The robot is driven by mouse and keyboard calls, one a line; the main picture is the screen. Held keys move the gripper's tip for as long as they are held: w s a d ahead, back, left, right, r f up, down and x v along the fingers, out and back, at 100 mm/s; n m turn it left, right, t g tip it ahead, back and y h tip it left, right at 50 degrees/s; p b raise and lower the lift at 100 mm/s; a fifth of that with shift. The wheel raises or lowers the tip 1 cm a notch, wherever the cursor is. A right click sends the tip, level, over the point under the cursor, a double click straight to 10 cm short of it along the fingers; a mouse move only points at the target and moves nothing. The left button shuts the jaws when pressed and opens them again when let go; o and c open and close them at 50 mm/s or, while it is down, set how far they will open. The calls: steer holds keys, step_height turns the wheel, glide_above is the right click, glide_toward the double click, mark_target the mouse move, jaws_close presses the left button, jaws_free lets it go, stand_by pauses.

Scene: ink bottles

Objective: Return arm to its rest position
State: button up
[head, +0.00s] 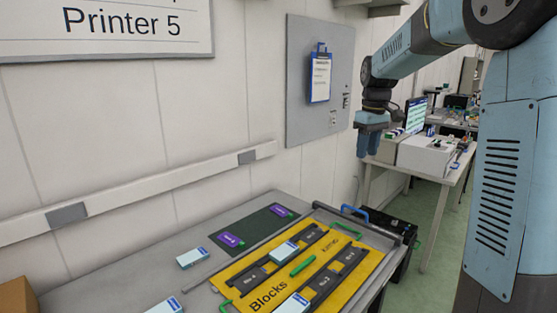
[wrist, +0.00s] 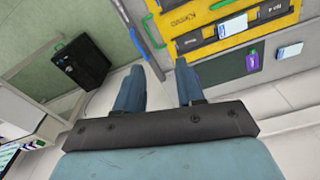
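My gripper (head: 367,146) hangs from my blue arm in the air, fingers down, beyond the far right end of the workbench. In the wrist view (wrist: 158,68) its two blue fingers stand apart with nothing between them. The yellow "Blocks" tray (head: 232,275) lies on the workbench, with labelled slots, green handles and some white-and-blue blocks (head: 284,251) on it. It also shows at the top of the wrist view (wrist: 196,49). A dark mat (head: 262,221) with purple items (head: 231,240) lies behind the tray.
Loose white-and-blue blocks (head: 192,257) lie on the grey workbench (head: 135,282). A second table with a white machine (head: 425,156) stands at the right. A black box (wrist: 82,62) is on the floor.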

steer(key=s+a+r+m+t, duration=0.2)
steer(key=s+r+m, duration=0.1)
steer(key=s, duration=1.4)
steer(key=s+f+m+t, duration=0.1)
steer(key=s+f, duration=0.1)
steer(key=s, duration=0.5)
steer(key=s+f+m+t, duration=0.1)
steer(key=s+f+m, duration=0.1)
steer(key=s, duration=0.6)
steer(key=shift+s+f+t, duration=0.2)
steer(key=shift+f+t, duration=0.1)
steer(key=shift+t, duration=0.1)
